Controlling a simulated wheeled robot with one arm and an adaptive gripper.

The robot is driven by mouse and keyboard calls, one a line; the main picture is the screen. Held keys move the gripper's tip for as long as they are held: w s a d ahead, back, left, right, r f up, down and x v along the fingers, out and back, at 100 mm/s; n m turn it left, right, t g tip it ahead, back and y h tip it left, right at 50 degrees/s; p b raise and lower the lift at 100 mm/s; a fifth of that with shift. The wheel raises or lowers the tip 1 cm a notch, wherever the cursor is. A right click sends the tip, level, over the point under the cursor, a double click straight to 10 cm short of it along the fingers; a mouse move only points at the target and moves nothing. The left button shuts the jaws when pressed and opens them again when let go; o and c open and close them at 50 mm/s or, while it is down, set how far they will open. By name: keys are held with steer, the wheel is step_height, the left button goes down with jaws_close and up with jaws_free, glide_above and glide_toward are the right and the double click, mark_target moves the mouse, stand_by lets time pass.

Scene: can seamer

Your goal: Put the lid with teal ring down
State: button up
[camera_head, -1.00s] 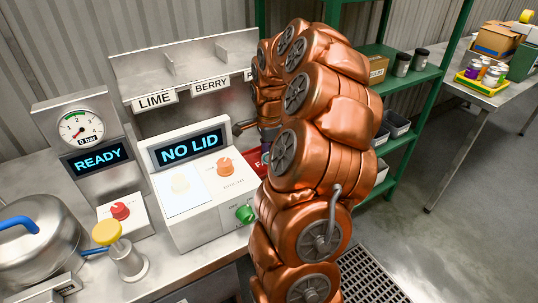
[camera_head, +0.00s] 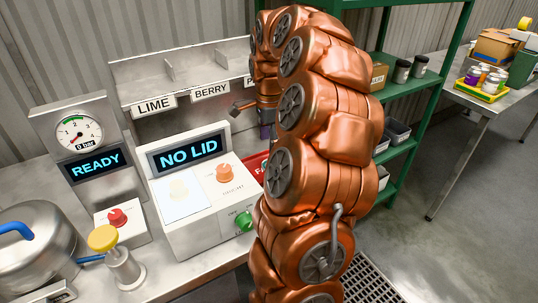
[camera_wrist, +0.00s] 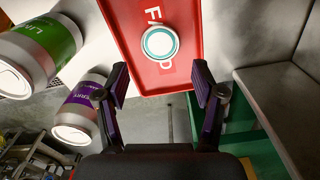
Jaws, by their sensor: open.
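In the wrist view the lid with teal ring (camera_wrist: 160,42) is a small pale disc with a teal band. It lies on the red tray (camera_wrist: 148,79), over part of the white lettering. My gripper (camera_wrist: 160,70) is open and empty, one purple-padded finger on each side. The lid is ahead of the fingertips and apart from them. In the head view my arm hides the lid and most of my gripper. Only a red corner of the tray (camera_head: 259,166) shows there.
A green-labelled can (camera_wrist: 40,50) and a purple-labelled can (camera_wrist: 82,105) stand left of the tray in the wrist view. The seamer's display (camera_head: 188,151) reads NO LID, and the gauge unit's display (camera_head: 96,164) reads READY. Green shelving (camera_head: 410,85) stands behind my arm.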

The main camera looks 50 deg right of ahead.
steer(key=shift+r+b, duration=0.35)
steer(key=shift+r, duration=2)
